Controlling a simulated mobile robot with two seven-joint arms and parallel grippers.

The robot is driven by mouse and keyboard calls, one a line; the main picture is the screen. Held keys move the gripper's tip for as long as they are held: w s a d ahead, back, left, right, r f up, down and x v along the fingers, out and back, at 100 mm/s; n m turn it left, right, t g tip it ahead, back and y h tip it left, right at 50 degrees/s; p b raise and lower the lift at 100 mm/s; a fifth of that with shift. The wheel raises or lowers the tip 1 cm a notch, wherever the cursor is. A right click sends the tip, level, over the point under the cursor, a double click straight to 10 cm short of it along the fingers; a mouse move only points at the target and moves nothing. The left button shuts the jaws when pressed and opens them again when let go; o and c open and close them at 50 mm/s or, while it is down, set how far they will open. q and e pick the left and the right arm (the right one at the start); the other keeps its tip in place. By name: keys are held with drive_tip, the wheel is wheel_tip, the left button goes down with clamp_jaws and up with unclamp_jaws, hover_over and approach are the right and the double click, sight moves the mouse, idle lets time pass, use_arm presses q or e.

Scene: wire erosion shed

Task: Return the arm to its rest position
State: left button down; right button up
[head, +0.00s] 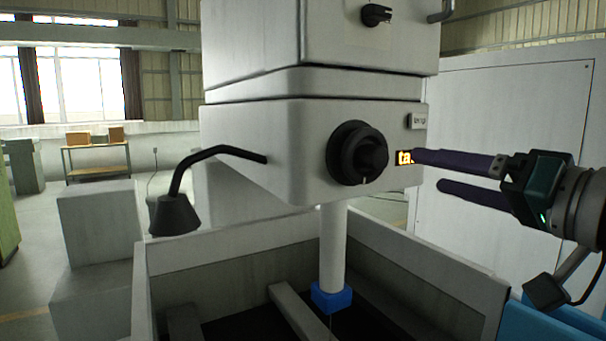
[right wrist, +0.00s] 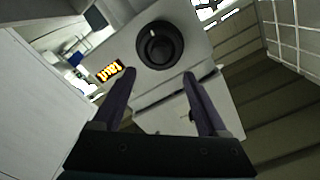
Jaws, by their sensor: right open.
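My right gripper (head: 425,172) comes in from the right edge in the head view, its two dark purple fingers apart and empty. One fingertip overlaps the small lit orange display (head: 404,158) on the machine head (head: 250,135). I cannot tell from the head view whether it touches. A black round knob (head: 360,153) sits left of the fingertips. In the right wrist view the open fingers (right wrist: 160,85) point toward the machine, with the knob (right wrist: 159,45) beyond and between them and the display (right wrist: 109,71) beside the left finger. My left gripper is not in view.
A black lamp (head: 175,213) on a bent arm sticks out left of the machine head. Below, a white column with a blue block (head: 331,298) reaches into a grey-walled tank (head: 215,250). A large white cabinet (head: 500,110) stands behind my right gripper. Open floor lies at the left.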

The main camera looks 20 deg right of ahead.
drive_tip(key=s+a+f+n+g+y, duration=0.1)
drive_tip(key=s+a+f+n+g, duration=0.35)
drive_tip(key=s+a+f, duration=0.4)
drive_tip(key=s+a+f+n+g, duration=0.3)
drive_tip(key=s+a+f+g, duration=0.25)
drive_tip(key=f, duration=0.55)
drive_tip(key=s+f+n+g+h, duration=0.15)
drive_tip(key=s+g, duration=0.25)
drive_tip(key=s, duration=0.4)
wheel_tip(320, 180, up, 17)
drive_tip(key=p, duration=1.7)
drive_tip(key=shift+w+a, duration=0.15)
drive_tip(key=shift+a, duration=0.1)
drive_tip(key=shift+h, duration=0.25)
